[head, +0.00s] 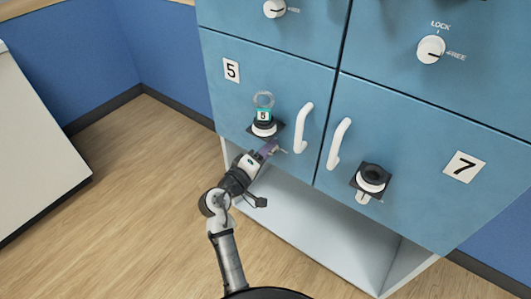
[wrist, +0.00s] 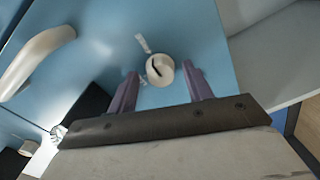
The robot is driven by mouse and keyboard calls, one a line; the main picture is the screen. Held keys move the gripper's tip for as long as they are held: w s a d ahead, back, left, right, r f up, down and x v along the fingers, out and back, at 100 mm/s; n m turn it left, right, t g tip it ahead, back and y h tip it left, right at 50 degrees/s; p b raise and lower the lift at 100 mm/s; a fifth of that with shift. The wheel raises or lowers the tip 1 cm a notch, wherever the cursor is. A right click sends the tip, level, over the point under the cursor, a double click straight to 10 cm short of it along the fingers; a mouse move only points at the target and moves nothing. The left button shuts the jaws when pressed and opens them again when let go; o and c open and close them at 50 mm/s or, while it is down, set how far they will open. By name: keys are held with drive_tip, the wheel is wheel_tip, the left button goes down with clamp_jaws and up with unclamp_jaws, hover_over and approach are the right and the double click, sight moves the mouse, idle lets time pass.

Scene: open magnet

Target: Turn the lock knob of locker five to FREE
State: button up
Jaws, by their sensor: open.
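The locker five door (head: 235,95) is blue, with a number 5 plate, and looks closed. In the wrist view its white round lock knob (wrist: 160,71) shows a dark pointer line, with small pale markings beside it that I cannot read. My gripper (wrist: 162,75) is open, its two purple fingers on either side of the knob's lower part. I cannot tell whether they touch it. In the head view my gripper (head: 275,149) is at the lower part of the door and hides most of the knob.
A black and white round piece with a teal tag "5" and ring (head: 264,122) sits just above my gripper. A white handle (head: 303,128) stands to its right. Locker seven's door (head: 420,165) has its own handle and round piece. Below is an open pale shelf (head: 310,215).

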drive_tip(key=shift+s+a, duration=0.1)
drive_tip(key=b+v, duration=0.1)
drive_tip(key=v, duration=1.2)
drive_tip(key=shift+s+a, duration=0.2)
drive_tip(key=shift+s, duration=0.05)
